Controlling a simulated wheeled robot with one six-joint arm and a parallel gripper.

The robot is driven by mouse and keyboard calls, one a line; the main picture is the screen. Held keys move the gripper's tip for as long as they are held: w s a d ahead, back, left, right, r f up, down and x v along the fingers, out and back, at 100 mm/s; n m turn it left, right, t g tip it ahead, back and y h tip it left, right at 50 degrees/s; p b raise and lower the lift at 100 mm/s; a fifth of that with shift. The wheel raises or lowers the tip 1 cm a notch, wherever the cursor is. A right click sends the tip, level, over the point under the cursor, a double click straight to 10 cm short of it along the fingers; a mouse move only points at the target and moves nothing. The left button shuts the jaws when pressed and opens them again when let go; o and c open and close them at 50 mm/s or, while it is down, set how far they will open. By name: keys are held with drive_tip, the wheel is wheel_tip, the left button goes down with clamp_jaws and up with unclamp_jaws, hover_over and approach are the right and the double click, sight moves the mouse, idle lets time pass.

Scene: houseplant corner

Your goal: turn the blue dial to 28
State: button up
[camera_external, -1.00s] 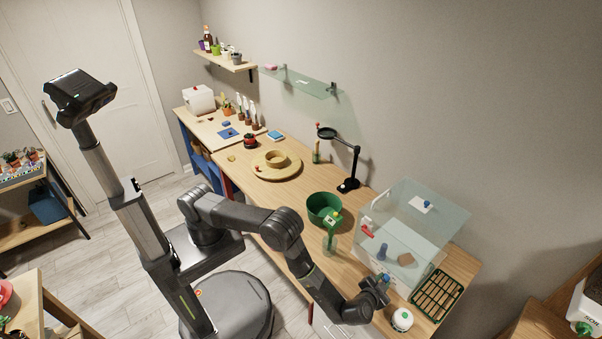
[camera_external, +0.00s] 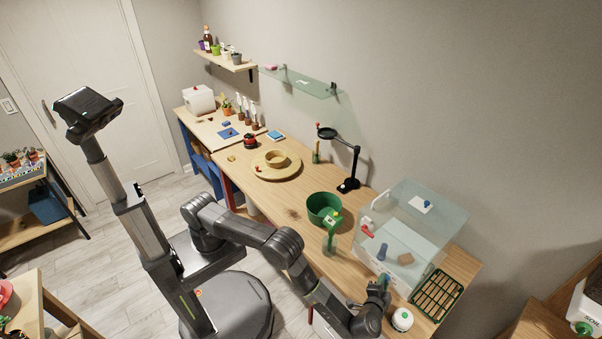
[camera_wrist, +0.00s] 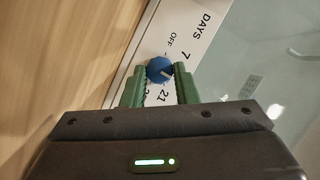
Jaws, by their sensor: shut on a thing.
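The blue dial (camera_wrist: 160,70) sits on a white strip (camera_wrist: 200,32) printed with DAYS, 7, OFF, 21 and a partly covered number starting with 2. A pale mark on the dial's face points to the right in the wrist view, toward the right finger; the exact number it meets is hard to tell. My gripper (camera_wrist: 160,76) has its two green fingers shut on the dial, one on each side. In the external view my gripper (camera_external: 378,292) is at the front of the clear box (camera_external: 425,215), and the dial is mostly hidden there.
A white round pot with a green top (camera_external: 402,319) stands close to my gripper. A green wire rack (camera_external: 437,295) lies right of the box. A green bowl (camera_external: 323,208) and a clear jar (camera_external: 331,244) stand to the left on the bench.

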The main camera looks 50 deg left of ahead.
drive_tip(key=shift+d+r, duration=0.1)
drive_tip(key=shift+r, duration=0.05)
drive_tip(key=o, duration=1)
drive_tip(key=shift+f+b+v, duration=0.2)
drive_tip(key=shift+b+v, duration=1.5)
drive_tip(key=shift+v, duration=5.15)
